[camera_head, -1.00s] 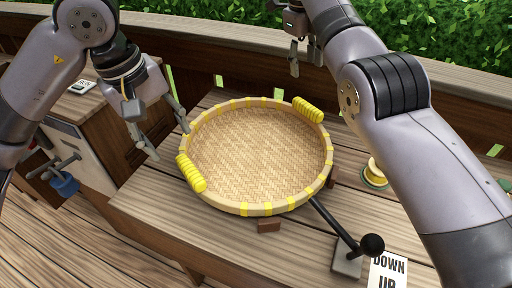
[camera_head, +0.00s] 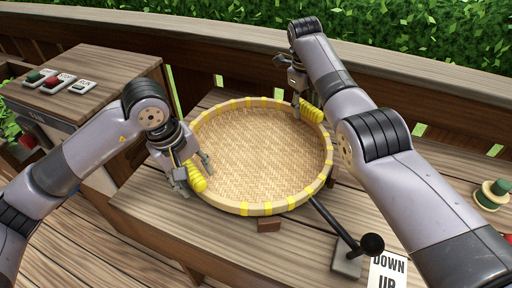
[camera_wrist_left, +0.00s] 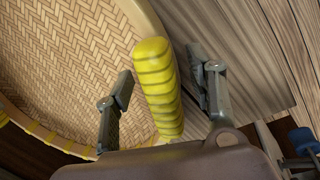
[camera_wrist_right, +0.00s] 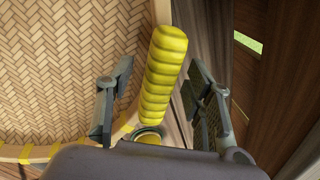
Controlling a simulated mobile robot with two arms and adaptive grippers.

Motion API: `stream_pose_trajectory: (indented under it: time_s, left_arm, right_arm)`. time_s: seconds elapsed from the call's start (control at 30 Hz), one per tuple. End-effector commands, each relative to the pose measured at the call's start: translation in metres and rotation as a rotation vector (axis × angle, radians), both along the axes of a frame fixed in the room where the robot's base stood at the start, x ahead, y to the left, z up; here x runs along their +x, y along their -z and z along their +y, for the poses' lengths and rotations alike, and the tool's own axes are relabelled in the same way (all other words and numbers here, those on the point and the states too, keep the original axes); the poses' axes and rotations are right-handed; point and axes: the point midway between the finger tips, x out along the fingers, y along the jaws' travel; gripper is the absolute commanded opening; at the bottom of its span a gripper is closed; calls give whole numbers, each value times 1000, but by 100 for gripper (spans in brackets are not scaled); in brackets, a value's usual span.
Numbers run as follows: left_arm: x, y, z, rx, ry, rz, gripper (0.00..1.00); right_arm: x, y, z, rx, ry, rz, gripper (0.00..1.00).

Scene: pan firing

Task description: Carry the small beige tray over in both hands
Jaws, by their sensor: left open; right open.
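The small beige tray (camera_head: 262,207) is round and woven, with yellow bands on its rim and two yellow wrapped handles. It rests on the wooden table. My left gripper (camera_head: 190,172) is open at the left handle (camera_head: 197,176). In the left wrist view that handle (camera_wrist_left: 156,85) stands between the spread fingers. My right gripper (camera_head: 298,95) is open at the far right handle (camera_head: 311,111). In the right wrist view that handle (camera_wrist_right: 165,75) stands between the spread fingers, apart from both.
A black-knobbed lever (camera_head: 371,245) stands in front of the tray beside a DOWN/UP label (camera_head: 388,272). A spool (camera_head: 492,194) lies at the right. A cabinet (camera_head: 110,70) with buttons is at the left. A wooden railing and hedge run behind.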

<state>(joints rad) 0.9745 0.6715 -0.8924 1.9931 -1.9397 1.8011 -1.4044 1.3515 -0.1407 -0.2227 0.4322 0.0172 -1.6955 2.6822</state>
Motion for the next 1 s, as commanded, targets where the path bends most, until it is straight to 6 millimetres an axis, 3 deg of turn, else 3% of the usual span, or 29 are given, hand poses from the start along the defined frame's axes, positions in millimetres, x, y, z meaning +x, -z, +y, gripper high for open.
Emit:
stream_pose_trajectory:
  time_s: [0.23, 0.9, 1.0]
  left_arm:
    - [0, 0, 0, 0, 0, 0, 50]
    - [0, 0, 0, -1, 0, 1, 6]
    - [0, 0, 0, 0, 1, 1, 0]
  right_arm:
    - [0, 1, 0, 0, 0, 0, 48]
    - [0, 1, 0, -1, 0, 1, 3]
    - [0, 1, 0, -1, 0, 1, 0]
